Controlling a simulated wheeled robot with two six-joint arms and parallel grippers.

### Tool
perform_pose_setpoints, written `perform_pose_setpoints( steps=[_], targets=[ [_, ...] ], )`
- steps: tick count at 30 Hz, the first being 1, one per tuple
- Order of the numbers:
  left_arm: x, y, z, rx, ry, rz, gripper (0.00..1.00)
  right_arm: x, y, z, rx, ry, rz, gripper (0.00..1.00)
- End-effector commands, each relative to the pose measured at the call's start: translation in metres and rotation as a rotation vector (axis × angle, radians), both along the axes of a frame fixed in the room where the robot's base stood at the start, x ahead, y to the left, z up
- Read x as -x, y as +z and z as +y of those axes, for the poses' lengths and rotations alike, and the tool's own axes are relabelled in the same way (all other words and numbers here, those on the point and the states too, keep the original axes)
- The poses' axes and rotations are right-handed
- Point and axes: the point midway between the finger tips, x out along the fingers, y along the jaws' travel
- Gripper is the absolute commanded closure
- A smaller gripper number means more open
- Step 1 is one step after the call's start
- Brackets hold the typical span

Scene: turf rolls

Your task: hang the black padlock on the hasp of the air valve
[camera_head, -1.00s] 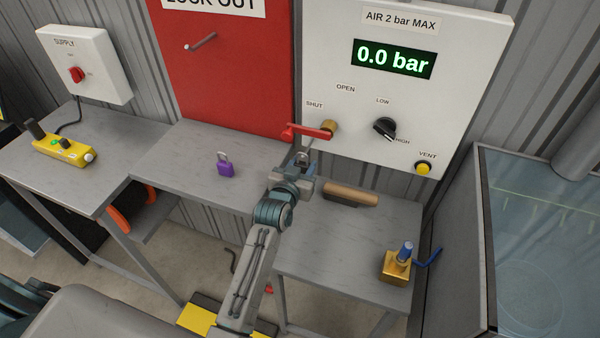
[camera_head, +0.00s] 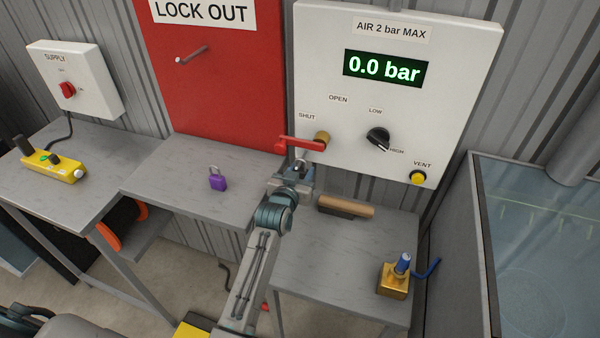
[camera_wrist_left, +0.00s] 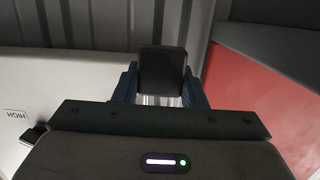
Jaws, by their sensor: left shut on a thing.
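The air valve's red handle (camera_head: 302,143) points left from its brass body (camera_head: 321,138) on the white panel, near the SHUT label. My left gripper (camera_head: 298,172) is just below the handle, shut on the black padlock. The padlock's dark block (camera_wrist_left: 163,70) stands between the fingers in the left wrist view, with pale metal showing at its lower edge. In the head view the padlock is small and mostly hidden by the gripper. I cannot make out the hasp or whether the padlock touches the valve. My right gripper is not in view.
A wooden-handled brush (camera_head: 346,207) and a brass block with a blue top (camera_head: 394,280) are on the right bench. The panel (camera_head: 440,60) reads 0.0 bar. A black knob (camera_head: 378,138) sits right of the valve.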

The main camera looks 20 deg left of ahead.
Motion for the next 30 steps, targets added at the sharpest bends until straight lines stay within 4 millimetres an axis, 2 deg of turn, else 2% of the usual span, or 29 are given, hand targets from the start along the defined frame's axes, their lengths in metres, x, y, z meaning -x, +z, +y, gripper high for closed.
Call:
perform_pose_setpoints(
  steps=[12, 13, 16, 26, 30],
  targets=[
    [0.0, 0.0, 0.0, 0.0, 0.0, -0.001, 1.0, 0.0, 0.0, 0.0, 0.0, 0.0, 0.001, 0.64],
    [0.0, 0.0, 0.0, 0.0, 0.0, -0.001, 0.58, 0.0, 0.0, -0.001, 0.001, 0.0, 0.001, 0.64],
    [0.0, 0.0, 0.0, 0.0, 0.0, -0.001, 0.39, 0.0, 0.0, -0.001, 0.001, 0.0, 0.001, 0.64],
    [0.002, -0.001, 0.0, 0.0, 0.0, 0.0, 0.37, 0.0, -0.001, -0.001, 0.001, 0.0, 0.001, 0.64],
    [0.014, -0.001, 0.0, 0.0, 0.0, 0.001, 0.37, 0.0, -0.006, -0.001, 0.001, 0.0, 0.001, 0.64]
  ],
)
